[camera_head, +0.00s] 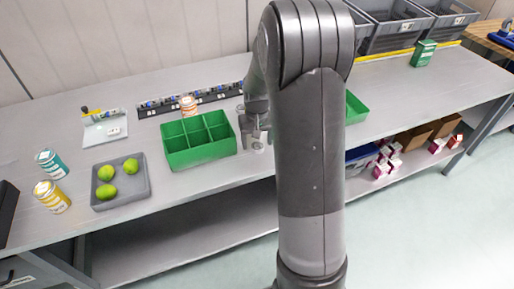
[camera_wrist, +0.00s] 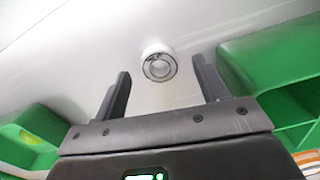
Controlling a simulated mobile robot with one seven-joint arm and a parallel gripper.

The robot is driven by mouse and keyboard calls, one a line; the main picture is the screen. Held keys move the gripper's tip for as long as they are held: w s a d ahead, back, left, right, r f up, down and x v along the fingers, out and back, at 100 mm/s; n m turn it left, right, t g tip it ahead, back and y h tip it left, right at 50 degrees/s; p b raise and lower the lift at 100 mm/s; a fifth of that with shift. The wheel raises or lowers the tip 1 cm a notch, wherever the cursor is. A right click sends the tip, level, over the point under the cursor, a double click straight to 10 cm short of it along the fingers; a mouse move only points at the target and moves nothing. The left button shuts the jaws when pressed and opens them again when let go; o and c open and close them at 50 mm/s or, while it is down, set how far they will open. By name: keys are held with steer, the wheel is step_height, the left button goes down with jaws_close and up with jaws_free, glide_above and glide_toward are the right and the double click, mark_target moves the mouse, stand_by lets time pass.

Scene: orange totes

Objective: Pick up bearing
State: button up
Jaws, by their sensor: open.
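The bearing (camera_wrist: 159,67) is a small light ring with a dark-edged hole. It lies on the grey table top, and in the wrist view it sits just beyond and between the fingertips. My gripper (camera_wrist: 162,80) is open, with one finger on each side of the bearing's line and nothing held. In the head view my gripper (camera_head: 254,136) hangs over the table to the right of the green divided bin, and the bearing (camera_head: 258,146) shows small beneath it, partly hard to make out. I cannot tell the exact height gap.
A green divided bin (camera_head: 184,160) stands close left of my gripper. Another green bin (camera_head: 355,108) is partly hidden behind my arm. A grey tray (camera_head: 120,197) with several limes, cans (camera_head: 52,163) and a dark rail (camera_head: 160,106) lie further left and behind.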

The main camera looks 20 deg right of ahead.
steer(key=shift+f, duration=0.7)
steer(key=shift+c, duration=0.5)
steer(key=c, duration=1)
steer(key=shift+r, duration=0.1)
